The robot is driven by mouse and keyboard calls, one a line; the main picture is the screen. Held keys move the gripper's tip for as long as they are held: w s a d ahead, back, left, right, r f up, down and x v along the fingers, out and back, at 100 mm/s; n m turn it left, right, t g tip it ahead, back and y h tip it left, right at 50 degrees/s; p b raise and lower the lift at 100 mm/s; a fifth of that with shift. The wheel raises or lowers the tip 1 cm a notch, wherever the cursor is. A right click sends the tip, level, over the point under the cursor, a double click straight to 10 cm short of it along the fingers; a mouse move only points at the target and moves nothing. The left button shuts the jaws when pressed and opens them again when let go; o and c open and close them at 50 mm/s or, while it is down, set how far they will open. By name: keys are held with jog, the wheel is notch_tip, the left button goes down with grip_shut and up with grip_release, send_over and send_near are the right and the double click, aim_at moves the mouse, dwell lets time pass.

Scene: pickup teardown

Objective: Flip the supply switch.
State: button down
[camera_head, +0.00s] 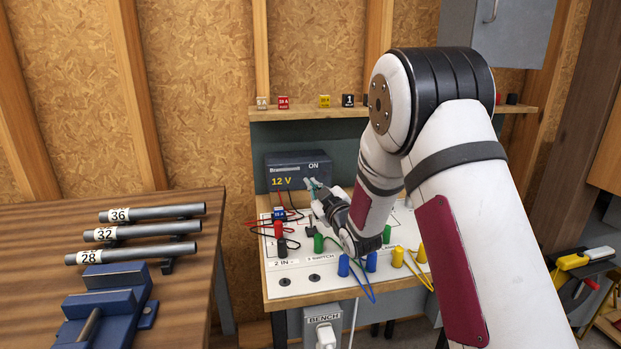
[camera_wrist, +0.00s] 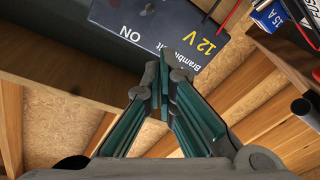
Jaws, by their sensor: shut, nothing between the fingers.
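The supply is a dark blue-grey box (camera_head: 283,163) at the back of the bench, with yellow "12 V" and the word "ON" (camera_head: 313,166) at its front's upper right. It also shows upside down at the top of the wrist view (camera_wrist: 112,16). My gripper (camera_head: 311,183) is shut and empty, its fingertips close to the right part of the supply's front, below "ON". In the wrist view my gripper (camera_wrist: 164,62) has its green fingers meeting at the tips over the supply's face edge. I cannot tell whether they touch.
The white bench panel (camera_head: 300,265) holds a blue fuse (camera_head: 279,213), red and black leads, and green, blue and yellow terminals. A shelf (camera_head: 300,113) with small coloured blocks runs above the supply. A wooden table (camera_head: 190,290) with tubes and a blue vise stands left.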

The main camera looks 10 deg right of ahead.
jog(key=s+f, duration=0.1)
jog(key=s, duration=0.1)
jog(key=s+d+f, duration=0.1)
jog(key=s+f, duration=0.1)
jog(key=shift+f, duration=0.3)
jog(key=s+d+r+m+g+h+p, duration=0.3)
jog(key=s+r+m+g+p, duration=0.25)
jog(key=s+r, duration=0.95)
jog(key=s+a+r+m+g+p, duration=0.1)
jog(key=s+g, duration=0.3)
jog(key=s, duration=1.4)
jog(key=s+r+m+g+p, duration=0.2)
jog(key=s+r+g+p, duration=0.1)
jog(key=s, duration=1.5)
jog(key=shift+a+g+p, duration=0.4)
jog(key=shift+g+p, duration=0.3)
jog(key=shift+g, duration=0.15)
